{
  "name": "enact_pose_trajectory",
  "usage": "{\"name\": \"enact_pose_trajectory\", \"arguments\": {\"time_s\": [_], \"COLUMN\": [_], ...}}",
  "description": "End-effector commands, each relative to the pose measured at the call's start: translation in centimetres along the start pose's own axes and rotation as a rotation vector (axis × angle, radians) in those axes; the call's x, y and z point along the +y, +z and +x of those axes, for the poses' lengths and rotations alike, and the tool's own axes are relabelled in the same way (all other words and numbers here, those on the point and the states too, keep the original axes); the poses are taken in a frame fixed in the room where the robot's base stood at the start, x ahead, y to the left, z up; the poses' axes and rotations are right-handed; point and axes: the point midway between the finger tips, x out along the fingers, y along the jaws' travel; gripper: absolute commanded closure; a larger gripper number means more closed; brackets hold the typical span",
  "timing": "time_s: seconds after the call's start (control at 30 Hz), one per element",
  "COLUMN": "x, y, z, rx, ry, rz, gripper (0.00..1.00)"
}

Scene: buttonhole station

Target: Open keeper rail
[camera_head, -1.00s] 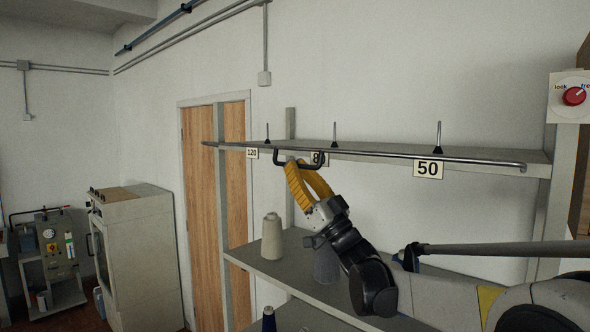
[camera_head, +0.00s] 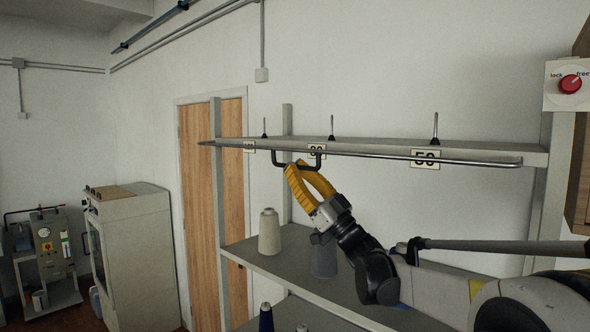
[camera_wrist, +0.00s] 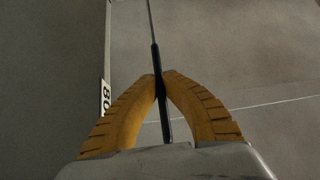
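The keeper rail (camera_head: 470,162) is a long thin metal bar along the front of the upper shelf (camera_head: 500,149). In the head view it crosses in front of the 50 label (camera_head: 425,160). A black U-shaped handle (camera_head: 275,160) hangs from the rail towards its left part. My gripper (camera_head: 297,166), with yellow ribbed fingers, is closed around the handle's lower bar. In the wrist view the black handle bar (camera_wrist: 164,115) runs between the fingers, whose tips meet at it. Part of the handle is hidden by the fingers.
A red knob (camera_head: 570,84) marked lock and free is on the right. A beige cone (camera_head: 269,232) and a grey cone (camera_head: 325,262) stand on the lower shelf (camera_head: 250,256) below my arm. Upright pins (camera_head: 435,130) stand on the upper shelf.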

Motion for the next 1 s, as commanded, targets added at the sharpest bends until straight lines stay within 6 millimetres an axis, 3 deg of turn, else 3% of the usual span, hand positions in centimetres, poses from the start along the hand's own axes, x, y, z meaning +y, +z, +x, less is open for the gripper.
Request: {"name": "enact_pose_trajectory", "arguments": {"time_s": [0.07,0.17,0.2,0.57,0.67,1.0], "x": [0.1,0.1,0.1,0.1,0.1,0.1], "y": [0.0,0.0,0.0,0.0,0.0,0.0], "z": [0.0,0.0,0.0,-0.6,-2.0,-9.4], "rx": [0.0,0.0,0.0,0.0,0.0,-0.001], "ry": [0.003,0.003,0.003,0.002,0.003,0.002], "rz": [0.0,0.0,0.0,0.0,-0.001,-0.001], "gripper": [1.0,0.72,0.68,0.68,0.68,0.68]}}
